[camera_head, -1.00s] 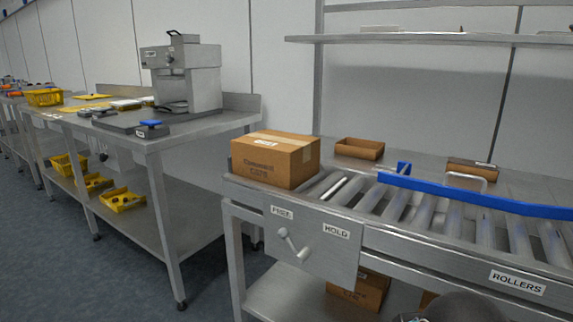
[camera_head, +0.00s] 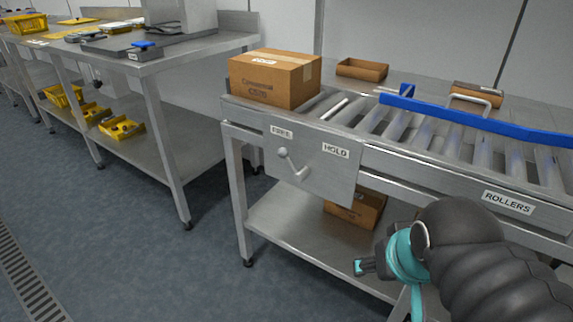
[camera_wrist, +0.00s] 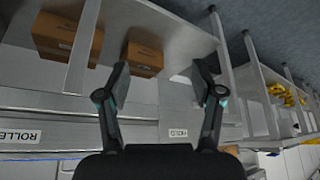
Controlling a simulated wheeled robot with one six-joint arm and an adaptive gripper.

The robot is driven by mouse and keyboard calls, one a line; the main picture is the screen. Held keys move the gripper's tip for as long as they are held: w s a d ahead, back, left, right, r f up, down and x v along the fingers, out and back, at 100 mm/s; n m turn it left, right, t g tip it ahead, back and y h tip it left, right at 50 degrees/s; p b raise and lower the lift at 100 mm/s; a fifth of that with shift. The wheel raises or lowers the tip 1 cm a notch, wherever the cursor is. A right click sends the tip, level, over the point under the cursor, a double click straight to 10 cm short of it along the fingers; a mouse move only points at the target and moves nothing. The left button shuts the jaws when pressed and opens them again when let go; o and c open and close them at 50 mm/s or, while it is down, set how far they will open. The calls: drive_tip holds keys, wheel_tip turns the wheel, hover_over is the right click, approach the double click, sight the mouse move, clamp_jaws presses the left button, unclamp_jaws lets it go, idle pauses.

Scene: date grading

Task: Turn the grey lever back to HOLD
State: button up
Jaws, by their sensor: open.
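The grey lever (camera_head: 293,164) is on the metal front panel (camera_head: 325,181) of the roller table. It slants from upper left to lower right, below the FREE label (camera_head: 281,132) and left of the HOLD label (camera_head: 336,151). My gripper (camera_head: 362,267) is low and right of the panel in the head view, apart from the lever, partly hidden by my own arm. In the wrist view my gripper (camera_wrist: 162,82) is open and empty. The HOLD label (camera_wrist: 177,133) shows between its fingers there; I cannot make out the lever in that view.
A cardboard box (camera_head: 274,79) stands on the table above the panel. A blue rail (camera_head: 480,118) runs over the rollers (camera_head: 440,135). A lower shelf (camera_head: 300,235) holds another carton (camera_head: 356,208). The floor left of the table is clear.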

drive_tip(key=shift+a+f, duration=0.2)
drive_tip(key=c, duration=0.8)
drive_tip(key=a+f+b, duration=0.1)
drive_tip(key=f, duration=0.1)
drive_tip(key=w+a+f+n+g+b, duration=0.1)
drive_tip(key=f, duration=0.1)
drive_tip(key=a+f+n+b, duration=0.1)
drive_tip(key=a+f, duration=0.1)
drive_tip(key=shift+w+a+f+g+y, duration=0.1)
drive_tip(key=shift+w+f+g+y, duration=0.2)
drive_tip(key=shift+w+f+g, duration=0.1)
clamp_jaws()
drive_tip(key=w+a+f+n+t+h+b, duration=0.1)
drive_tip(key=w+a+f+n+h+b, duration=0.5)
drive_tip(key=w+f, duration=0.25)
drive_tip(key=w+a+f+n+t+h+b, duration=0.2)
drive_tip(key=w+a+f+n+h+b, duration=0.25)
drive_tip(key=w+a+f+n, duration=0.4)
drive_tip(key=w+a+r+n+t+h, duration=0.1)
drive_tip(key=w+a+r+t+h, duration=0.1)
drive_tip(key=w+a+r+t, duration=0.2)
drive_tip(key=w+a+r+n+t+h, duration=0.2)
drive_tip(key=w+a+r+t+h, duration=0.1)
drive_tip(key=r, duration=0.8)
drive_tip(key=shift+w+a+r+t, duration=0.25)
drive_tip(key=shift+w+a+t, duration=0.45)
drive_tip(key=shift+w, duration=0.3)
